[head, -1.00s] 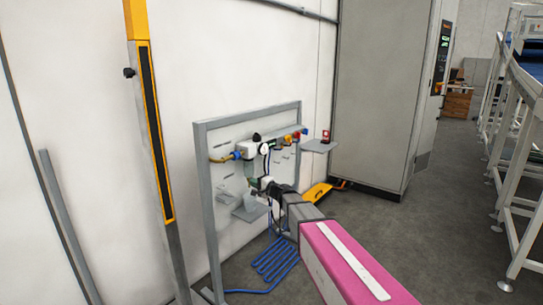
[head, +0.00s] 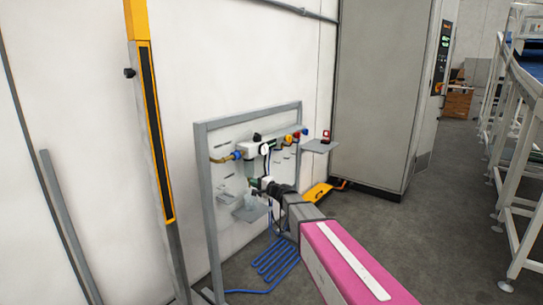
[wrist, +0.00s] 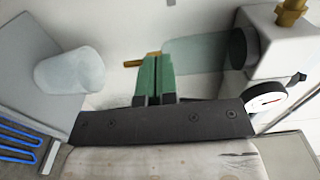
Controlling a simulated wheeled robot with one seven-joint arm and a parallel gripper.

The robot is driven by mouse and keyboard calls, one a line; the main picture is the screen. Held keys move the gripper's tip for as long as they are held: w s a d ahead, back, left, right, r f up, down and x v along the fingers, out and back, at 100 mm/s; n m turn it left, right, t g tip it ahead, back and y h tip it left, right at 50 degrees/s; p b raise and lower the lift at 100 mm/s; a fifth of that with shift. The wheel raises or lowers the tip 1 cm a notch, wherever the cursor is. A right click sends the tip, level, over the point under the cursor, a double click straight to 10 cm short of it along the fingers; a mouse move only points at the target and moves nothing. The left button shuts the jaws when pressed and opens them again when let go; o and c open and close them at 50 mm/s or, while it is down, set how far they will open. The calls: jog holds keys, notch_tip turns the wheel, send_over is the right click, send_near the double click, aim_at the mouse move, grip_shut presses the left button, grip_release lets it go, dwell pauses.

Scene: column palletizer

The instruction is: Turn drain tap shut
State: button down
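The drain tap is a small brass piece (wrist: 131,64) in the wrist view, at the near end of a translucent green filter bowl (wrist: 195,52). Its thin lever sticks out left of my fingertips. My gripper (wrist: 153,58) has its two green fingers close together, with only a thin slit between them. The fingertips are at the tap and hide part of it. I cannot tell whether they pinch any of it. In the head view, my gripper (head: 254,184) is small and partly hidden, low in front of the panel's filter unit (head: 263,150).
A translucent cup (wrist: 70,72) stands on a grey shelf (wrist: 30,75) left of my fingers. A white round gauge (wrist: 266,98) is close on the right. The grey panel frame (head: 207,200) stands against the wall; a blue hose (head: 275,262) lies coiled below. Open floor is at right.

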jog(key=shift+w+a+f, duration=0.15)
jog(key=shift+w+a, duration=0.4)
jog(key=shift+w, duration=0.35)
jog(key=shift+f, duration=1.3)
jog(key=shift+s, duration=0.15)
jog(key=v, duration=0.6)
jog(key=shift+s, duration=0.5)
